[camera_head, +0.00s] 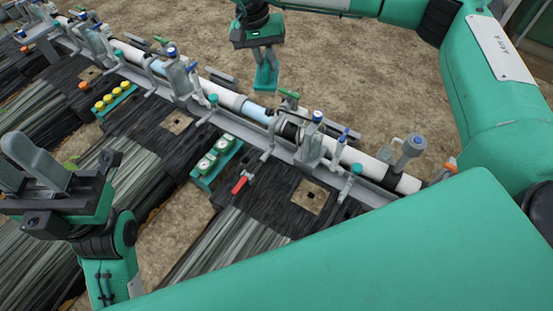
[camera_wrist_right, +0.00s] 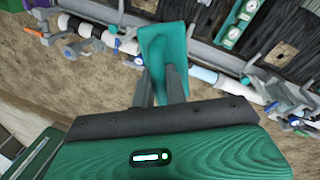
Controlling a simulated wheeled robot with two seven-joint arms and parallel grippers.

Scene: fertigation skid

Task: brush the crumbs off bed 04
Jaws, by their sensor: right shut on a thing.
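My right gripper (camera_head: 264,52) is at the top of the head view, above the bare soil behind the pipe. It is shut on a teal tool (camera_head: 266,77), perhaps a brush, which hangs down. In the right wrist view the fingers (camera_wrist_right: 167,82) grip the teal tool (camera_wrist_right: 152,45). My left gripper (camera_head: 22,160) is at the left, empty, with its grey fingers apart, above the striped bed covers. Dark beds with square tan openings (camera_head: 308,197) lie in front of the pipe. I cannot read which is bed 04 or make out crumbs.
A white and grey pipe (camera_head: 224,95) with several valves runs diagonally across. A teal tray with round white-topped items (camera_head: 207,163) and a teal rack with yellow caps (camera_head: 113,98) lie in front. A red-handled valve (camera_head: 240,186) sticks out nearby. Open soil lies behind.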

